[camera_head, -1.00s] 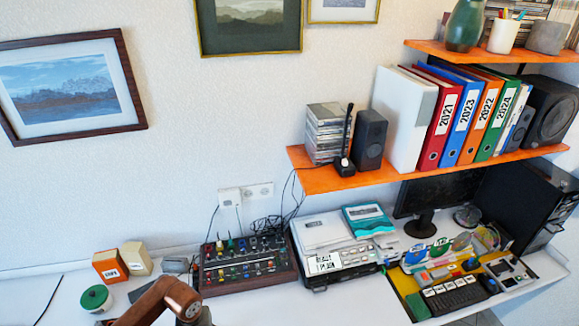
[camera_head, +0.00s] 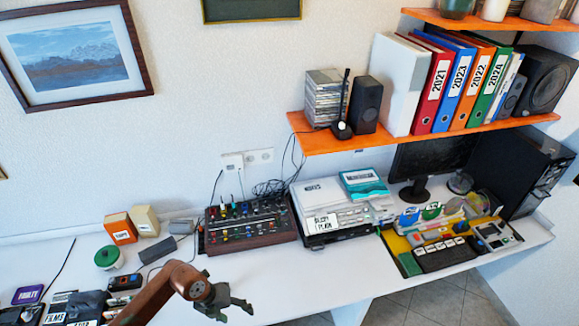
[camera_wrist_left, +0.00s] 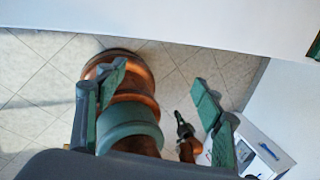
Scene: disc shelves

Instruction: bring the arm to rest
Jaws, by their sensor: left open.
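My left arm comes in at the bottom left of the head view and ends in the left gripper (camera_head: 236,308). The gripper is open and empty, with its fingers pointing right at the front of the white desk (camera_head: 300,270). In the wrist view the two green fingers of the left gripper (camera_wrist_left: 155,95) stand wide apart with nothing held between them. Copper parts of my own body and the tiled floor show beyond them. No right gripper can be made out in the head view.
A mixer (camera_head: 248,222), a printer (camera_head: 335,205) and a yellow tray (camera_head: 405,262) stand along the desk. A green-lidded tub (camera_head: 107,257) and dark boxes (camera_head: 85,305) are at left. Above, an orange shelf (camera_head: 400,140) holds a disc stack (camera_head: 323,97), speakers and binders.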

